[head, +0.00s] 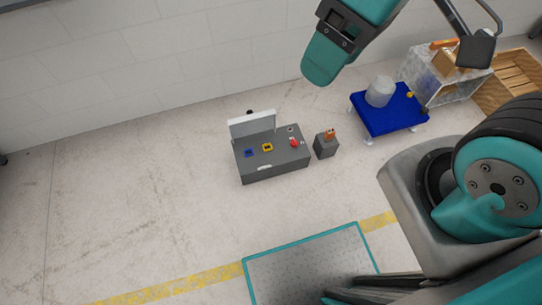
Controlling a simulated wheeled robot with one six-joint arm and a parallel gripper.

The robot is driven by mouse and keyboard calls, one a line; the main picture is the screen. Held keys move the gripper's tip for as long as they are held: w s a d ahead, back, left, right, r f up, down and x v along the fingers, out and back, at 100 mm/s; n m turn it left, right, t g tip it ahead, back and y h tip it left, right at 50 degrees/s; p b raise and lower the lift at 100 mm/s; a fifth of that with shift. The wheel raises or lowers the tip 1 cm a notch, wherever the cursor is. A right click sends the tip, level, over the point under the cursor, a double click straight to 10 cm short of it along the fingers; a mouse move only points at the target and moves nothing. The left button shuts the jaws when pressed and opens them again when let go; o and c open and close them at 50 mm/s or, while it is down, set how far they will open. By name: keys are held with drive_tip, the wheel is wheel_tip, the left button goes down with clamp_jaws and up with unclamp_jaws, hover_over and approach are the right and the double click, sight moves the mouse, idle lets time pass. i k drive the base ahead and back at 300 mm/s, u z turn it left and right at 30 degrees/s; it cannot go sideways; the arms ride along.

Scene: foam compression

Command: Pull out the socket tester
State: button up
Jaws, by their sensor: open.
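A grey box (273,169) with a raised white panel (252,124) along its back stands on the floor near the wall. Its top carries a blue square fitting (249,153), a yellow square fitting (267,147) and a small red piece (294,142). To its right, a small dark grey block (325,148) bears an orange piece (330,134). Both pieces are too small to tell which is the socket tester, or how deep either sits. My teal arm reaches in from the top, apart from the box. I cannot make out my gripper.
A blue platform cart (388,112) with a pale cylinder (380,91) stands right of the block. Behind it are a grey mesh crate (425,75) and a wooden crate (511,79). A teal-edged plate (300,265) lies in front. Floor left of the box is clear.

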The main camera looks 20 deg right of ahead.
sight(330, 133)
drive_tip(key=z, duration=0.05)
drive_tip(key=k, duration=0.65)
drive_tip(key=z, duration=0.6)
drive_tip(key=i, duration=1.45)
drive_tip(key=u, duration=0.05)
